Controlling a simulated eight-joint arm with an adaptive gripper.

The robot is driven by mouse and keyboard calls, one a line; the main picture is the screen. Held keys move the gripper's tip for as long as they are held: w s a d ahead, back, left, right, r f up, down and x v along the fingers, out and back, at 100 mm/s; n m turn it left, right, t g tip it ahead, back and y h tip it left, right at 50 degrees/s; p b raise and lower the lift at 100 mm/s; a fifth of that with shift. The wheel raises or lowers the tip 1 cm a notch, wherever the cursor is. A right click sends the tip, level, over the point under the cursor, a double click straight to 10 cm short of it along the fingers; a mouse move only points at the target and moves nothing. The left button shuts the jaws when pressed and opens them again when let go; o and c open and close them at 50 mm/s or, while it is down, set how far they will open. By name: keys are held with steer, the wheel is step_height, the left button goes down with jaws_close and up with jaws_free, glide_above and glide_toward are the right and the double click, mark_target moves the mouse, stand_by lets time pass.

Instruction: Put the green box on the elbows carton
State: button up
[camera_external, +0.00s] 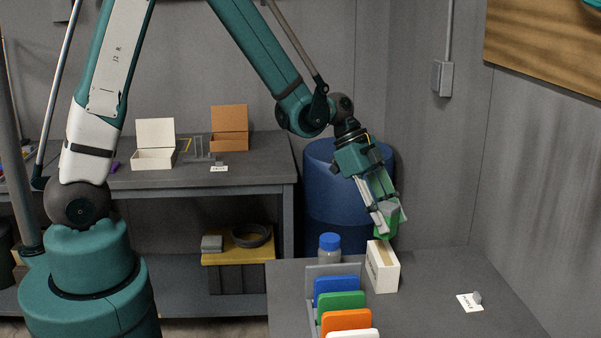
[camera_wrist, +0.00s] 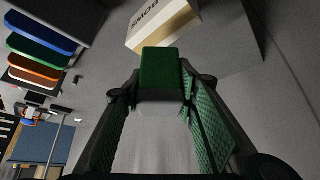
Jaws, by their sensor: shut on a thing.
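My gripper (camera_external: 384,212) points down over the right-hand table and is shut on the green box (camera_external: 394,222). In the wrist view the green box (camera_wrist: 160,68) sits between the tips of my gripper (camera_wrist: 162,92). The elbows carton (camera_external: 386,277) is white with a tan strip on top and stands upright on the table just below the green box. In the wrist view the carton (camera_wrist: 160,22) shows just beyond the box, with part of its lettering reading "BOWS". I cannot tell whether box and carton touch; the box seems slightly above it.
A rack with blue (camera_external: 336,285), green (camera_external: 341,301), orange (camera_external: 346,319) and white panels stands left of the carton. A blue-capped jar (camera_external: 329,247) is behind it. A small grey piece on a white card (camera_external: 469,302) lies right. The table between is clear.

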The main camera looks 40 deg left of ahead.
mark_target(385, 235)
steer(key=shift+f, duration=0.35)
steer(key=shift+f, duration=2.05)
steer(key=shift+f, duration=0.2)
steer(key=o, duration=0.9)
steer(key=shift+r, duration=0.25)
steer(key=v, duration=1.2)
